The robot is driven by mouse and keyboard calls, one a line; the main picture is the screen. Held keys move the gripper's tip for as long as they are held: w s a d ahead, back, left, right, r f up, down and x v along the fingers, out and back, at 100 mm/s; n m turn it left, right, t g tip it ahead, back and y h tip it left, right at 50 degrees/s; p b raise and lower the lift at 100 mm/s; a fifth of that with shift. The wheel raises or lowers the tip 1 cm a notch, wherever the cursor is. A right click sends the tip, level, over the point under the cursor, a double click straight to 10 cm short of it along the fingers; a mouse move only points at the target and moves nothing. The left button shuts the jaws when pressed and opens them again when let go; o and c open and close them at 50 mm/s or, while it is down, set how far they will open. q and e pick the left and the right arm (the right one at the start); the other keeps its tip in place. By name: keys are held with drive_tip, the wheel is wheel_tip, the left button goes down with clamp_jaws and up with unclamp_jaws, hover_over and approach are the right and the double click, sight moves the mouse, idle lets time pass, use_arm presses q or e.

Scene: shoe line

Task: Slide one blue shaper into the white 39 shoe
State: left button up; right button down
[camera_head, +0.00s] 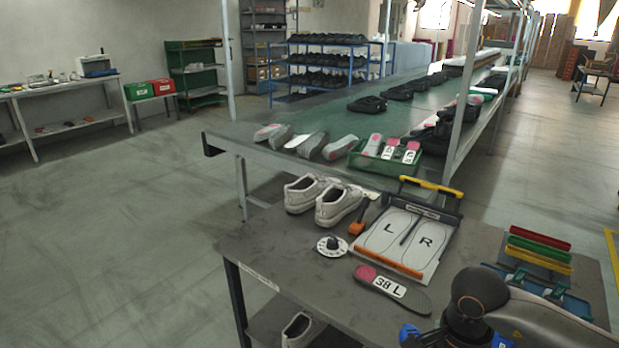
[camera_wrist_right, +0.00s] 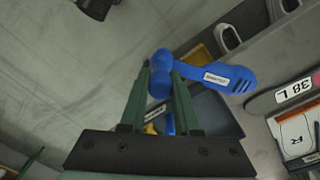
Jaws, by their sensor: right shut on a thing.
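A pair of white shoes (camera_head: 338,205) stands upright at the far left corner of the grey table; no size number is readable on them. Another white shoe (camera_head: 299,331) is on the shelf below. In the right wrist view, my right gripper (camera_wrist_right: 160,78) is shut on a blue shaper (camera_wrist_right: 228,78), gripping its rounded end between the green fingers. The shaper's other end sticks out to the right. In the head view my right wrist covers the gripper at the lower right, with a bit of blue (camera_head: 409,335) showing beside it. My left gripper is not in view.
A board marked L and R (camera_head: 405,240), a 38 L insole (camera_head: 392,288), a white dial (camera_head: 332,246) and an orange-handled tool (camera_head: 358,224) lie on the table (camera_head: 285,262). Coloured bars (camera_head: 538,250) and a blue tray (camera_head: 560,295) are at right. The table's left front is clear.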

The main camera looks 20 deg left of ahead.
drive_tip(key=s+d+f+n, duration=0.9)
drive_tip(key=s+d+n, duration=0.1)
drive_tip(key=d+n, duration=0.1)
drive_tip(key=shift+d+f+n, duration=0.25)
drive_tip(key=shift+f+n, duration=0.05)
drive_tip(key=shift+n, duration=0.3)
